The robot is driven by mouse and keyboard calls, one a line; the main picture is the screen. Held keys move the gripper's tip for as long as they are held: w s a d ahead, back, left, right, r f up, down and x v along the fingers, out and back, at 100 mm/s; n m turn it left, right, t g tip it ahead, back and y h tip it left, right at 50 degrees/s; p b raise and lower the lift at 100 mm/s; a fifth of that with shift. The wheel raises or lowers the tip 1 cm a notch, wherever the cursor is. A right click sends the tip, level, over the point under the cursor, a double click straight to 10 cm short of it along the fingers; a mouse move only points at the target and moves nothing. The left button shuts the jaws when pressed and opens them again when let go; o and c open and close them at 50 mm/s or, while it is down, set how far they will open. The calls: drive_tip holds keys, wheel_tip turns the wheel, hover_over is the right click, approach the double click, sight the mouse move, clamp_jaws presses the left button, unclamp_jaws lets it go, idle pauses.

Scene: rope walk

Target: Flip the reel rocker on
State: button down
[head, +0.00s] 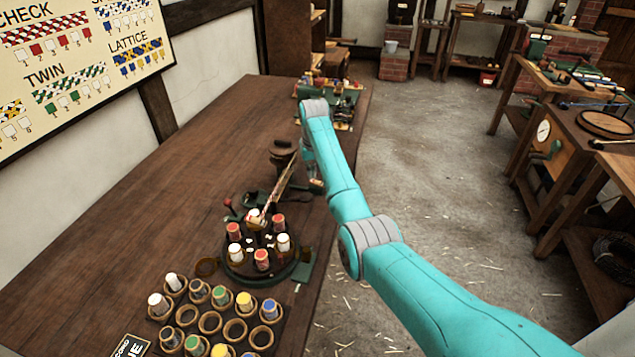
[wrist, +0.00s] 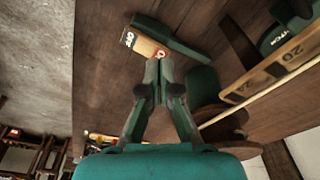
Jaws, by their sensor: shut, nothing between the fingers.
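In the wrist view, a small tan plate (wrist: 143,44) bears dark lettering that looks like OFF, with a red mark at its right end. It seems to be the reel rocker's plate, beside a dark green bar (wrist: 182,42). Which way the rocker is tipped cannot be told. My gripper (wrist: 158,64) is shut and empty, its fingertips just beside the plate near the red mark. Touch cannot be told. In the head view, a small tan piece (head: 317,186) shows beside my arm's end, likely the same plate; my arm hides most of my fingers.
A round braiding stand with red and white bobbins (head: 261,259) sits on the wooden bench (head: 140,235). A marked wooden scale (wrist: 275,68) slopes close to my fingers. A tray of colored bobbins (head: 211,321) is at the front. The bench's left part is clear.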

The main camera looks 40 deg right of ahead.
sight(312, 181)
drive_tip(key=shift+f, duration=1.1)
drive_tip(key=shift+r, duration=4.05)
